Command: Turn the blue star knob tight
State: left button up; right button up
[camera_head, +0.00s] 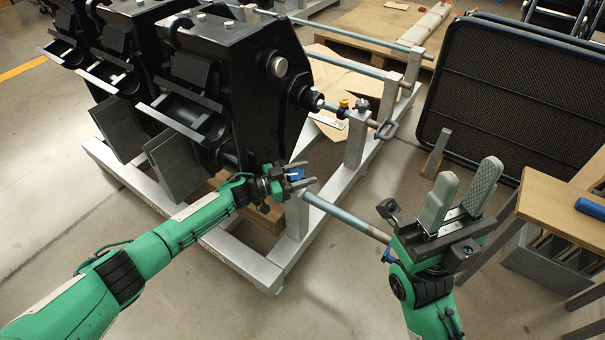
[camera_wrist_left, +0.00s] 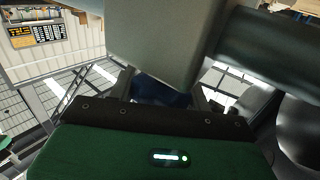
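The blue star knob (camera_head: 296,174) sits at the top of the near silver post (camera_head: 297,218) of the frame. My left gripper (camera_head: 299,175) reaches it from the left, with one finger on each side of the knob. In the left wrist view the dark blue knob (camera_wrist_left: 163,93) shows between the two dark fingers, partly hidden behind a grey block. Whether the fingers press on the knob cannot be told. My right gripper (camera_head: 468,172) is held up to the right, its two grey fingers apart and empty.
Black coupler units (camera_head: 245,70) stand on the silver frame just left of the knob. A teal rod (camera_head: 342,215) sticks out toward my right gripper. A wooden table (camera_head: 555,205) is at the right edge, and a black mesh panel (camera_head: 520,90) stands behind.

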pick_arm(q)
jog(key=o, duration=0.3)
jog(key=shift+t, duration=0.3)
